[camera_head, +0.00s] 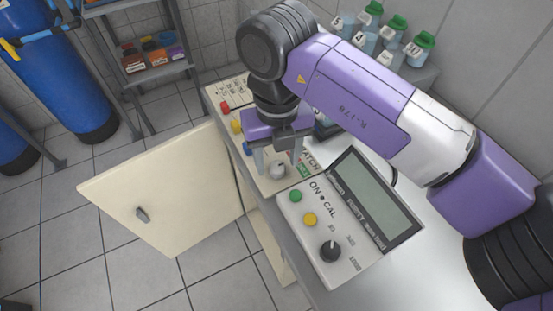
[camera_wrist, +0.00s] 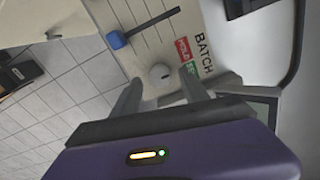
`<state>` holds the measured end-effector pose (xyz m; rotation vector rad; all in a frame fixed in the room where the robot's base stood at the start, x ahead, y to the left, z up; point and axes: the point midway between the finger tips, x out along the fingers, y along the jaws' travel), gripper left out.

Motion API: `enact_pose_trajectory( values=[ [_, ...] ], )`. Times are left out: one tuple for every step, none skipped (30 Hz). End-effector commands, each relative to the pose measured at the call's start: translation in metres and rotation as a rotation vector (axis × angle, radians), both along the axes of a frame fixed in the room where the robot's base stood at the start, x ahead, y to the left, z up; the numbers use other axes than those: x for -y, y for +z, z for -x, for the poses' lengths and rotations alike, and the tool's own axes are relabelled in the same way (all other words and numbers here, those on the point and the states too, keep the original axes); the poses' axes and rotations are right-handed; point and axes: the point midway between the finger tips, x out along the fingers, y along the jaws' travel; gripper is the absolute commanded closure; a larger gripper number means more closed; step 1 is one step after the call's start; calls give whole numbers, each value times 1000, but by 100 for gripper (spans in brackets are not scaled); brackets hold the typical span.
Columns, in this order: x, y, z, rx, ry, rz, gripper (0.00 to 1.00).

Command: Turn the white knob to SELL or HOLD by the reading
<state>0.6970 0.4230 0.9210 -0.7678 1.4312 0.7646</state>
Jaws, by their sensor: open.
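The white knob (camera_head: 277,171) stands on a cream panel beside the word BATCH. In the wrist view the knob (camera_wrist: 160,72) shows beyond and between my finger tips, next to a red HOLD label (camera_wrist: 183,49) and a green label (camera_wrist: 190,70) partly hidden by a finger. My gripper (camera_head: 279,156) is open just above the knob, with a finger to each side; I cannot tell if they touch it. The meter (camera_head: 330,215) has a grey display (camera_head: 368,196) on which I can read no value.
The meter carries a green button (camera_head: 295,196), a yellow button (camera_head: 310,220) and a black knob (camera_head: 330,250). An open cream cabinet door (camera_head: 165,190) stands out at the left. Bottles with green caps (camera_head: 374,8) stand behind my arm. Blue tanks (camera_head: 65,75) stand at the far left.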

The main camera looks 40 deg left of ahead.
Motion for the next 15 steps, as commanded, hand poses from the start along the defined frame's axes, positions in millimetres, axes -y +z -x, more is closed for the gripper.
enact_pose_trajectory(
  values=[
    [0,-6,0,-2,-1,0,48],
    [0,-8,0,-2,-1,0,48],
    [0,-10,0,-2,-1,0,48],
    [0,-12,0,-2,-1,-1,48],
    [0,-13,0,-2,-1,-1,48],
    [0,-14,0,0,-1,-1,48],
    [0,-14,0,0,0,-1,48],
    [0,-14,0,0,0,-1,48],
    [0,-14,0,0,0,-1,48],
    [0,-14,0,0,0,-1,48],
    [0,-14,0,0,0,-1,48],
    [0,-14,0,0,0,-1,48],
    [0,-14,0,0,0,-1,48],
    [0,-14,0,0,0,-1,52],
    [0,-14,0,0,0,-1,60]
  ],
)
